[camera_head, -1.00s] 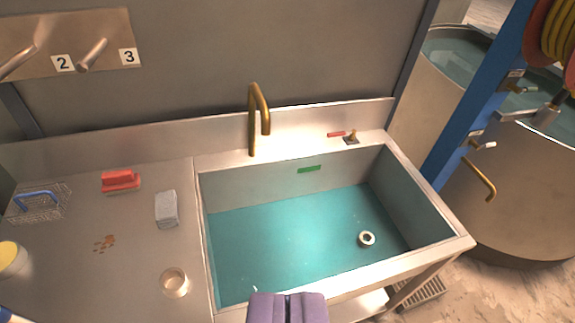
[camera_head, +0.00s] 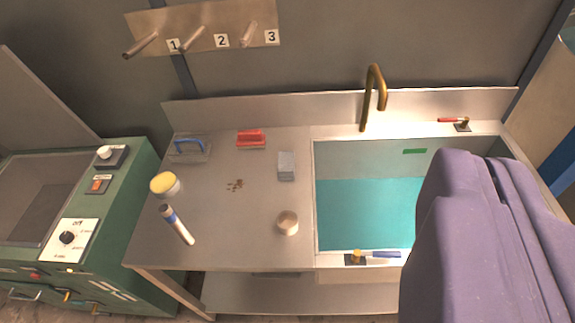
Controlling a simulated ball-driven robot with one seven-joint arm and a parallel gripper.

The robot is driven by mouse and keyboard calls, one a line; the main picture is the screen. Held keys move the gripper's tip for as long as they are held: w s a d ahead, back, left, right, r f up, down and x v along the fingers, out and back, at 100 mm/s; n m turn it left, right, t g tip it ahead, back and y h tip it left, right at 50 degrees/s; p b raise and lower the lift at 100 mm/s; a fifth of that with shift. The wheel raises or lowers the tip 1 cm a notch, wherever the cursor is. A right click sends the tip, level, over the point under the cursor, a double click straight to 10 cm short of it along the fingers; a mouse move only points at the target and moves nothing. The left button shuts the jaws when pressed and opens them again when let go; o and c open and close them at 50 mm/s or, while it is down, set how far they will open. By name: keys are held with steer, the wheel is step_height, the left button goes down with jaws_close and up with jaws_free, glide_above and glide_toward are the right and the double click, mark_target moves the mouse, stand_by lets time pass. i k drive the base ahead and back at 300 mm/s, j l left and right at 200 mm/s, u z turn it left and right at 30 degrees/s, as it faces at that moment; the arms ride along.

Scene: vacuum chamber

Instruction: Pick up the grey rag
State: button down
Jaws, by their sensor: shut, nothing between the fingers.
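A small light grey block-like thing (camera_head: 286,166), which may be the folded grey rag, lies on the steel counter just left of the sink. Nothing covers it. My gripper (camera_head: 488,180), with purple fingers, fills the lower right of the view, in front of the sink's right part. Its fingers are shut together and empty. It is well to the right of the grey thing and apart from it.
The steel counter (camera_head: 225,215) also holds a red brush (camera_head: 250,139), a blue-handled mesh tool (camera_head: 189,148), a yellow-lidded jar (camera_head: 166,185), a blue-white tube (camera_head: 177,225) and a cup (camera_head: 287,223). The sink (camera_head: 365,210) has a brass tap (camera_head: 373,95). A green machine (camera_head: 110,225) stands left.

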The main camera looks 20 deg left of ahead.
mark_target(286, 159)
steer(key=i+j+u, duration=0.1)
steer(key=i+u, duration=0.4)
steer(key=i, duration=0.15)
steer(key=i+l+u, duration=0.15)
steer(key=i+u, duration=0.35)
steer(key=i, duration=0.2)
